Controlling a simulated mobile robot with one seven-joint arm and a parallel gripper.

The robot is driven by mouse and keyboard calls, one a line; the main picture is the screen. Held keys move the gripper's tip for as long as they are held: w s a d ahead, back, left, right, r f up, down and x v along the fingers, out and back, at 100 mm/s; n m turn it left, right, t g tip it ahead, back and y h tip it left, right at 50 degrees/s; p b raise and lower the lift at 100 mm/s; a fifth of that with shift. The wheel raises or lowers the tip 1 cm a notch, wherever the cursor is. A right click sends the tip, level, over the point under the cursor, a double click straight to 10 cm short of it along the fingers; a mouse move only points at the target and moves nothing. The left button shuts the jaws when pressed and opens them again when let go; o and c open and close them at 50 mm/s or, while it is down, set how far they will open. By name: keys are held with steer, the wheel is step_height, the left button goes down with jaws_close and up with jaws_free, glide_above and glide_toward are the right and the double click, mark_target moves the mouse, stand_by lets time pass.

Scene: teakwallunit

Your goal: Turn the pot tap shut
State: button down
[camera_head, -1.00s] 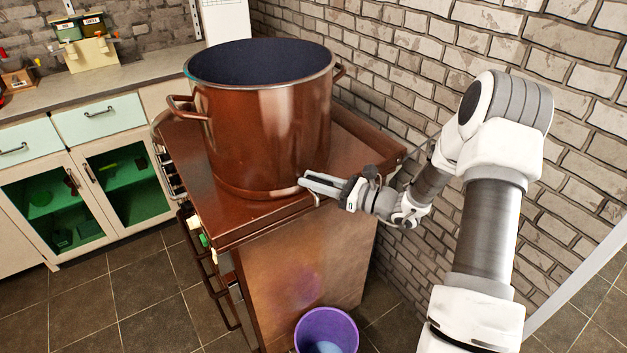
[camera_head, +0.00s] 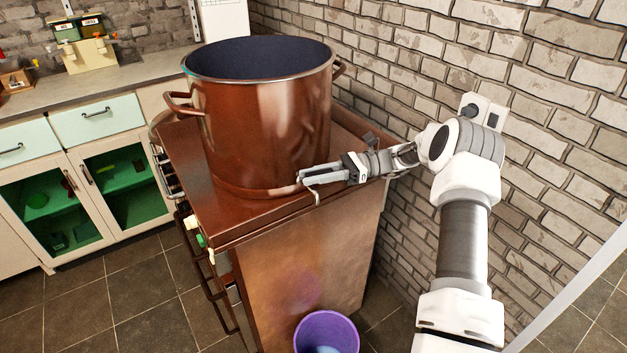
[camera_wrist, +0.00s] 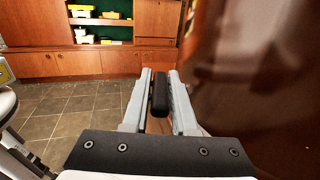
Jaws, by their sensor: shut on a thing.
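A large copper-coloured pot (camera_head: 262,130) stands on a brown stove (camera_head: 225,220). Low on the pot's near right side is its tap, whose curved metal spout (camera_head: 317,194) hangs over the stove's edge. My gripper (camera_head: 301,177) is at the tap, close to the pot's wall. In the wrist view, the gripper (camera_wrist: 160,82) is shut on the black tap handle (camera_wrist: 160,95), which lies between the two grey fingers. The pot's wall (camera_wrist: 240,90) fills the right of that view, blurred. My gripper hides most of the tap in the head view.
A purple bucket (camera_head: 326,333) with something bluish inside stands on the floor below the tap. A brick wall (camera_head: 540,150) runs close behind my arm. Cabinets with a countertop (camera_head: 75,80) stand at the left. Tiled floor (camera_head: 100,300) is open at the front left.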

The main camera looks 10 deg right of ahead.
steer(key=shift+w+n+g+h+b, duration=0.15)
steer(key=shift+n+g+h+b, duration=0.4)
steer(key=shift+n+g, duration=1.2)
steer(key=shift+g, duration=0.65)
steer(key=c, duration=0.8)
jaws_free()
steer(key=shift+a, duration=0.1)
step_height(320, 180, up, 5)
steer(key=shift+f+p, duration=0.1)
steer(key=shift+p, duration=0.2)
steer(key=s+d+r+p, duration=0.3)
steer(key=s+d+r, duration=0.2)
steer(key=d, duration=0.5)
steer(key=shift+s+d+r, duration=0.15)
steer(key=shift+s+r, duration=0.2)
steer(key=shift+r, duration=0.3)
